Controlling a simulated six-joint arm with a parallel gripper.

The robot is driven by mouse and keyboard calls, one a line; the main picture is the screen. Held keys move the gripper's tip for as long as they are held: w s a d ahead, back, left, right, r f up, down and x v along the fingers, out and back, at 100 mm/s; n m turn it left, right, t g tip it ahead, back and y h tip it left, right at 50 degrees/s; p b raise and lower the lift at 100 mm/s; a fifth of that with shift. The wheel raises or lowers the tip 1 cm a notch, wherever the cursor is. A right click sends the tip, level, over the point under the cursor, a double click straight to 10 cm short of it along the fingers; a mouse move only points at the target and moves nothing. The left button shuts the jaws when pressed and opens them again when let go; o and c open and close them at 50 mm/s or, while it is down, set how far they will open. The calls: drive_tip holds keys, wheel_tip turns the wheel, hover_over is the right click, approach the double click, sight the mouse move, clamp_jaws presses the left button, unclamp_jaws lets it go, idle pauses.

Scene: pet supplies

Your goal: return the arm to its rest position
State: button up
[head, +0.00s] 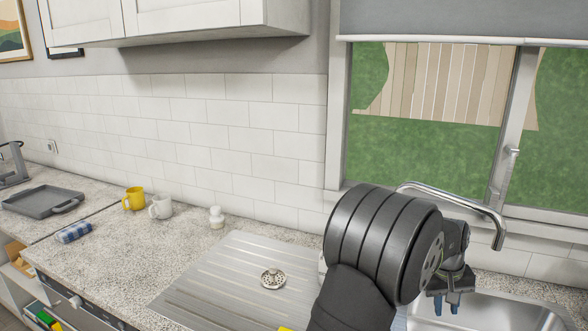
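My gripper (446,306) is at the lower right in the head view, over the sink. Its two blue fingertips point down with a small gap between them, and nothing shows between them. My dark grey arm rises from the bottom edge and covers part of the counter and the sink's left side. The gripper is small in the picture, and its height above the sink is hard to tell.
A metal faucet (450,196) arches behind my arm, below the window. A strainer (273,278) lies on the ribbed drainboard (215,285). A white shaker (216,217), white mug (160,207), yellow mug (134,198), checked cloth (73,232) and grey tray (40,200) are farther left.

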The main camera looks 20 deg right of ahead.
drive_tip(key=w+a+r, duration=0.9)
drive_tip(key=w+a, duration=0.1)
drive_tip(key=w, duration=0.2)
drive_tip(key=w+a+r, duration=0.9)
drive_tip(key=w+a, duration=0.2)
drive_tip(key=w, duration=0.1)
drive_tip(key=w+a+f+n, duration=0.1)
drive_tip(key=w+a, duration=0.3)
drive_tip(key=a, duration=0.4)
drive_tip(key=w+a+f+n, duration=0.2)
drive_tip(key=w+a+f, duration=0.2)
drive_tip(key=a, duration=0.5)
drive_tip(key=shift+w+f+t, duration=0.15)
drive_tip(key=shift+f+t, duration=0.15)
drive_tip(key=shift+f, duration=0.05)
drive_tip(key=shift+d, duration=0.1)
drive_tip(key=s+d+r+m, duration=0.2)
drive_tip(key=s+d, duration=0.2)
drive_tip(key=d, duration=0.5)
drive_tip(key=s+d+r+m, duration=0.1)
drive_tip(key=s+d+r, duration=0.2)
drive_tip(key=d, duration=0.6)
drive_tip(key=shift+s+m, duration=0.4)
drive_tip(key=shift+s, duration=0.5)
